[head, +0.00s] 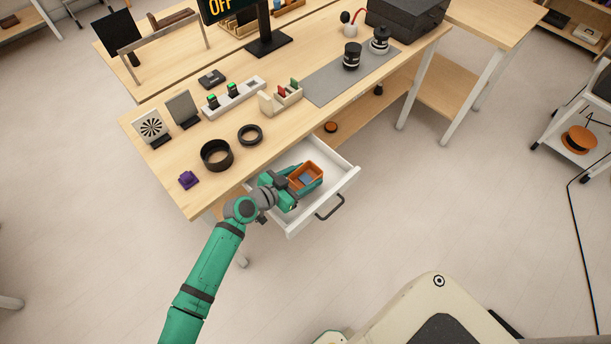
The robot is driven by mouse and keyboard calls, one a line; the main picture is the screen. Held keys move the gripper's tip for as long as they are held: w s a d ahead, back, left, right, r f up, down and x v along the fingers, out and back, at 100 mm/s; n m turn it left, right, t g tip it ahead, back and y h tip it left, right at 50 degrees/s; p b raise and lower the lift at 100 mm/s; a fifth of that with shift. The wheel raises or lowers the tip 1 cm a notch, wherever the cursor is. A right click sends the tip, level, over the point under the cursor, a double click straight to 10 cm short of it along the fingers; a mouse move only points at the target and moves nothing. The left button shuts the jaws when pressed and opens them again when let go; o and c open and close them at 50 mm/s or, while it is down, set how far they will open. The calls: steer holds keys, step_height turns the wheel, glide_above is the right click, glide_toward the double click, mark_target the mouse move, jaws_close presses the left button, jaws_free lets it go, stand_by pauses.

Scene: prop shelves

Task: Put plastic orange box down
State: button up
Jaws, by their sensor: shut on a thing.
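The plastic orange box (312,169) is a small open-topped box with something bluish-grey inside. My gripper (302,184) is shut on it, with teal fingers along its sides. The box is over or inside the open white drawer (345,180) under the wooden table. I cannot tell whether the box touches the drawer floor. My gripper and wrist hide the drawer's left part.
The drawer has a dark handle (330,208) at its front. The floor in front of the drawer is clear.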

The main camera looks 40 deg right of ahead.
steer(key=shift+f, duration=0.65)
steer(key=o, duration=1)
steer(key=shift+o, duration=0.2)
steer(key=shift+r, duration=0.3)
steer(key=v, duration=1.2)
steer(key=shift+r, duration=0.25)
